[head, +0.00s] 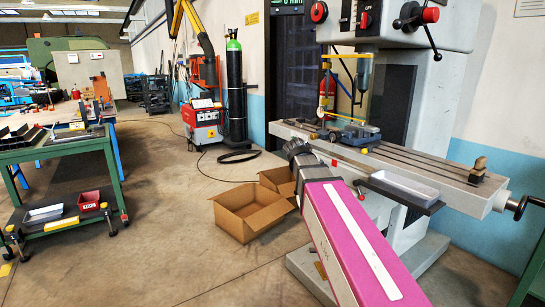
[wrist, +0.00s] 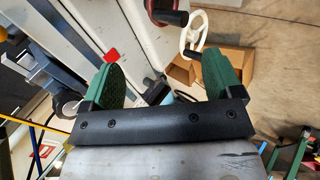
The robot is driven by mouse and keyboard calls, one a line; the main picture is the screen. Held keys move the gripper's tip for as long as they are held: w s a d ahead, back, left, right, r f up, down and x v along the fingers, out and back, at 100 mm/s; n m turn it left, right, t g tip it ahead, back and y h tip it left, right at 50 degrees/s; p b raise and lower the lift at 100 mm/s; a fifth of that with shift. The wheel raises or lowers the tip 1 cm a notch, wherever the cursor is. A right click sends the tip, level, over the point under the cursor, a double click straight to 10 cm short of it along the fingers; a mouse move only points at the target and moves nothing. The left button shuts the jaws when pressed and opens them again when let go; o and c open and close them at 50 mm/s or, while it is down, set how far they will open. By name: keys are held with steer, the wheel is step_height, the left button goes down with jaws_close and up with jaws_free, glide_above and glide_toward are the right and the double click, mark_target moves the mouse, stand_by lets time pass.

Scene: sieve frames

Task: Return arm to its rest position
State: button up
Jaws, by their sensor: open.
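My arm (head: 345,235), with a magenta and white link, reaches from the lower right of the head view toward the milling machine. It ends near a dark joint (head: 296,152) beside the machine table. My gripper (wrist: 160,78) shows in the wrist view with its two green-padded fingers wide apart and nothing between them. Beyond the fingers are a white handwheel (wrist: 186,43) and a cardboard box (wrist: 238,62). In the head view I cannot make out the fingers.
The milling machine table (head: 430,172) and a grey tray (head: 404,188) lie close to my arm. Two open cardboard boxes (head: 240,222) stand on the floor to its left. A green cart (head: 60,150) is at far left. The floor between cart and boxes is clear.

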steer(key=s+f+m+g+y, duration=0.1)
steer(key=s+f+m+y, duration=0.1)
steer(key=s+f, duration=0.4)
steer(key=s+d+f+m+g+y, duration=0.1)
steer(key=s+f, duration=0.5)
steer(key=f, duration=0.8)
steer(key=s+d+f+m+g+y, duration=0.1)
steer(key=s+f+m+g+y, duration=0.2)
steer(key=s+f, duration=0.3)
step_height(320, 180, down, 4)
steer(key=shift+s+d+f, duration=0.15)
steer(key=shift+d+f, duration=0.1)
